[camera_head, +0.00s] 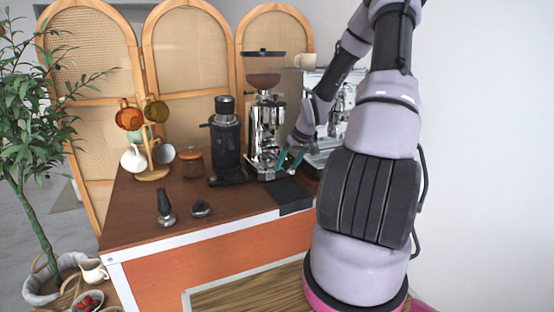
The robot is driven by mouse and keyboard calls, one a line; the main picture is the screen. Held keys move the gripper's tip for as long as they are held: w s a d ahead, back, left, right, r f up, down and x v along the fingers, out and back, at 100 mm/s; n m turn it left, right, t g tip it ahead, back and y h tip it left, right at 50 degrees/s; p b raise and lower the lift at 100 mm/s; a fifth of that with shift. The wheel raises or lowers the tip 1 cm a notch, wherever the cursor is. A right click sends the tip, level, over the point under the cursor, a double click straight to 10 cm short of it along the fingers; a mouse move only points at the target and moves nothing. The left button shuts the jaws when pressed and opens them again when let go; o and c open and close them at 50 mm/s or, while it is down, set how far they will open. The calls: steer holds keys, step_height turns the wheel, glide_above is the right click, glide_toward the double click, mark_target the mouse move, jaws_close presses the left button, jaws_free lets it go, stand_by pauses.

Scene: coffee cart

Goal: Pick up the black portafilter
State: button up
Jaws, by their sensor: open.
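I cannot clearly make out the black portafilter; it may be hidden behind my arm or blend into the dark parts near the grinder. My gripper (287,165) has teal fingers and is open. It is low at the right of the chrome grinder (264,115), in front of the espresso machine (346,103). My arm covers much of that machine. I cannot tell whether anything is between the fingers.
A black mat (290,196) lies at the counter's front edge. A black grinder (226,150), a tamper (165,209), a small dark round tool (202,209), a brown jar (192,163) and a mug tree (152,174) stand left. The wooden counter's (128,222) front left is clear.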

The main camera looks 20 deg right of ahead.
jaws_close()
steer(key=shift+w+r, duration=0.1)
stand_by(1.2)
